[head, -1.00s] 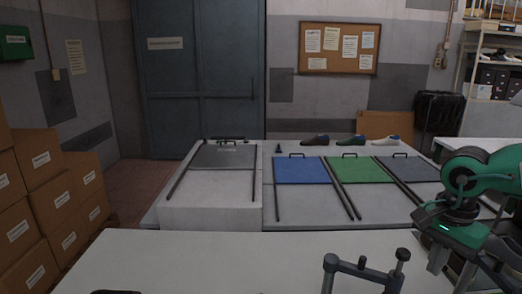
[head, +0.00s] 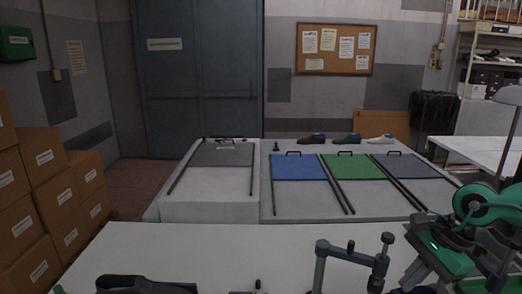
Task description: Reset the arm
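My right arm comes in at the lower right of the head view, with green and black parts. My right gripper (head: 428,266) hangs over the right end of the near table (head: 220,250), beside a grey clamp-like fixture (head: 350,255). Its fingertips are partly cut off and dark, so I cannot tell whether it is open or shut. I see nothing held in it. My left gripper is not clearly in view.
A dark hollow object (head: 140,286) is cut off at the bottom left. The near table's middle is clear. Behind stand grey (head: 222,154), blue (head: 300,168) and green (head: 355,167) panels and three shoes (head: 348,139). Boxes (head: 60,190) are stacked left.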

